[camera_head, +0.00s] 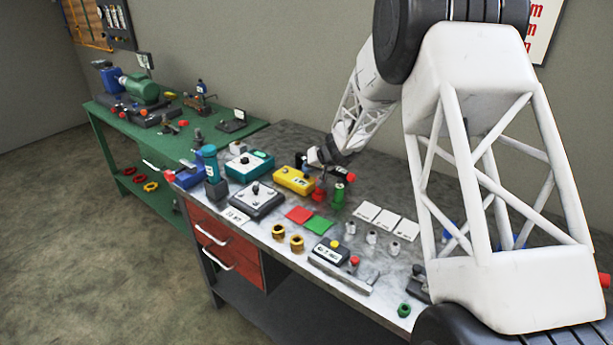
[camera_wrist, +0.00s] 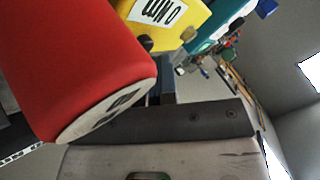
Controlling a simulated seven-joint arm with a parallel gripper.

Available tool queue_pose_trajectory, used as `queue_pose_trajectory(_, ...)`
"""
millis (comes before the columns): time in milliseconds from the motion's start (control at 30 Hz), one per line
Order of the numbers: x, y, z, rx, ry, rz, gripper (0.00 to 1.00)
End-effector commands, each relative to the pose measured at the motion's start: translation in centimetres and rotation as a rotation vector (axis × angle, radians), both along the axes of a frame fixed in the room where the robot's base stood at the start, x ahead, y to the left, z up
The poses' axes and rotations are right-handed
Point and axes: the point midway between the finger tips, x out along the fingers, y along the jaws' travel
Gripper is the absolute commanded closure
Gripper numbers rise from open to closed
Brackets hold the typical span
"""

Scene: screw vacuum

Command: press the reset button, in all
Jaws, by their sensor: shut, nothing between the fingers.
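No button in view carries a readable "reset" label. A small labelled box (camera_head: 330,252) near the front of the bench has a yellow button (camera_head: 335,244) on top, with a red knob (camera_head: 355,260) beside it. A yellow box (camera_head: 294,181) with a label lies at the back; it also shows in the wrist view (camera_wrist: 180,22). My gripper (camera_head: 318,168) is shut and empty, low over the bench between the yellow box and the green cylinder (camera_head: 338,196). A red cylinder (camera_wrist: 75,65) fills the wrist view's left side, very close to my gripper (camera_wrist: 163,92).
Teal (camera_head: 249,165) and grey (camera_head: 257,200) boxes stand to the left. Red (camera_head: 299,214) and green (camera_head: 319,224) pads, brass rings (camera_head: 297,243) and white cards (camera_head: 385,219) lie around. A green bench (camera_head: 170,145) with machines stands behind left.

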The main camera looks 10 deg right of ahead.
Motion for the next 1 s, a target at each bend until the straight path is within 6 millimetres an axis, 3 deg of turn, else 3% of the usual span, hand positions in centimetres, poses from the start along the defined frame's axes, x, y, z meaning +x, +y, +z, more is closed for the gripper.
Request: queue_pose_trajectory(1000, 0.0, 0.0, 2.5, 0.000, -0.001, 0.000, 1.00)
